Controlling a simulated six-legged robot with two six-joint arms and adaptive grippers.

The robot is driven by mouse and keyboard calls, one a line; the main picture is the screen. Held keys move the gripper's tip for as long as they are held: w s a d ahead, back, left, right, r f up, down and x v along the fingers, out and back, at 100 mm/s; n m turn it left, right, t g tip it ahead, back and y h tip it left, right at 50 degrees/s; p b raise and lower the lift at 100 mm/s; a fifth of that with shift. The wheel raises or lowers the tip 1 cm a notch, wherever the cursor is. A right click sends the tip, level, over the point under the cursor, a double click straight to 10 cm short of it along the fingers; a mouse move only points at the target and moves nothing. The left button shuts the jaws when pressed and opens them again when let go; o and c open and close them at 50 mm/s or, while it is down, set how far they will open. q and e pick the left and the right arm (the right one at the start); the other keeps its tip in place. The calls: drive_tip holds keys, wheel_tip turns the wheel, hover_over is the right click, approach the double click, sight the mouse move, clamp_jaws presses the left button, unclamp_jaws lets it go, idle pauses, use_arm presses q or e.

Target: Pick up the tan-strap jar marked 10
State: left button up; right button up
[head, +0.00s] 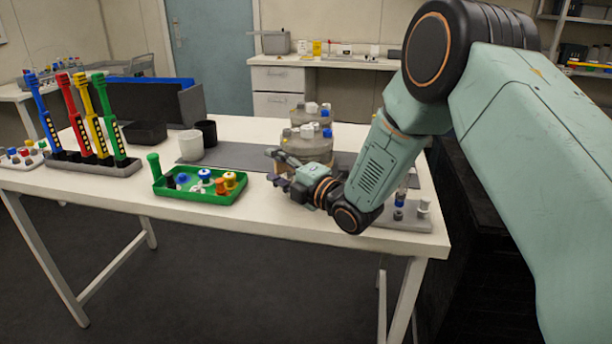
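A squat translucent jar (311,143) with white and blue caps on its lid stands on the table's grey mat, just beyond my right gripper. A small tan patch shows low at its left side, but no number is readable. A second similar jar (309,115) stands behind it. My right gripper (275,169) is at the front left of the nearer jar, overlapping its lower part. Its dark fingers are small and partly merge with the jar, so I cannot tell whether they touch or grip it. My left gripper is out of view.
A green tray (206,196) with small coloured parts lies left of the gripper. White (190,144) and black (207,133) cups stand behind it. A rack (95,167) of coloured tools is farther left. A grey holder (408,220) sits at the table's right edge.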

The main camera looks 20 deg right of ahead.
clamp_jaws()
idle(0.3)
